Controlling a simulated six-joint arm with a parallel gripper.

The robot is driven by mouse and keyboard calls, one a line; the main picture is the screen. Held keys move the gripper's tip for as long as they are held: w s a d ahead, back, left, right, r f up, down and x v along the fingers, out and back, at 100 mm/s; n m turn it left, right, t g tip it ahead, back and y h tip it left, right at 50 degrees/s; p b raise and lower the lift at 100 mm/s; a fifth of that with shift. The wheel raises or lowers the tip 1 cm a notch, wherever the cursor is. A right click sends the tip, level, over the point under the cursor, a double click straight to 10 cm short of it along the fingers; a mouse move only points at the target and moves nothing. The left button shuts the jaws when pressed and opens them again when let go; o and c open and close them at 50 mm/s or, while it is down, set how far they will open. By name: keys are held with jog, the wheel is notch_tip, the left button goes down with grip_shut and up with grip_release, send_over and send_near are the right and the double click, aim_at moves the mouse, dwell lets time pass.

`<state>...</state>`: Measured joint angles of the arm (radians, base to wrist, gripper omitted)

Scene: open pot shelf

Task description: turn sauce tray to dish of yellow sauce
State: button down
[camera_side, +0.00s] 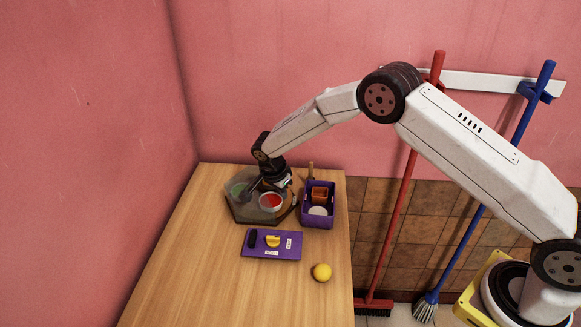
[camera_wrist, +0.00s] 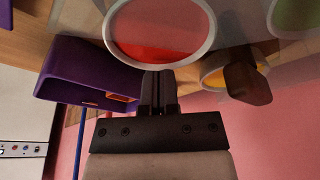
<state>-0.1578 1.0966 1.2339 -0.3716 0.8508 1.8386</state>
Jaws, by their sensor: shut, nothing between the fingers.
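The sauce tray (camera_side: 240,213) is dark, many-sided and partly under a clear cover, at the back of the table. A white dish of red sauce (camera_side: 271,202) shows at its uncovered front, and it is large in the wrist view (camera_wrist: 160,32). A dish of green sauce (camera_side: 238,190) is at the tray's left, under the cover. The dish of yellow sauce (camera_wrist: 214,77) shows in the wrist view, partly behind a dark brown knob (camera_wrist: 245,84); I cannot make it out in the side view. My gripper (camera_wrist: 158,78) is shut and empty, its fingertips close by the red dish's rim; contact is unclear.
A purple bin (camera_side: 304,219) holding an orange box and a white round thing stands right of the tray. A purple panel (camera_side: 260,254) with a yellow knob lies in front. A yellow ball (camera_side: 322,271) lies near the right edge. The front left table is clear.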

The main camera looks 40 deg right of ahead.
aim_at(276, 201)
jog(key=a+m, duration=0.1)
jog(key=m, duration=0.1)
jog(key=s+a+m+g, duration=0.1)
jog(key=m, duration=0.1)
jog(key=shift+a+m, duration=0.2)
jog(key=shift+m, duration=0.1)
jog(key=shift+a, duration=0.3)
jog(key=shift+r, duration=0.1)
dwell(0.3)
jog(key=shift+w+v, duration=0.15)
jog(key=shift+v, duration=2.3)
jog(key=shift+w+v, duration=0.15)
jog(key=shift+v, duration=2.35)
jog(key=s+d+m+t+y, duration=0.1)
jog(key=s+d+y, duration=0.1)
jog(key=d+y, duration=0.4)
jog(key=shift+f+t, duration=0.2)
jog(key=shift+t, duration=0.2)
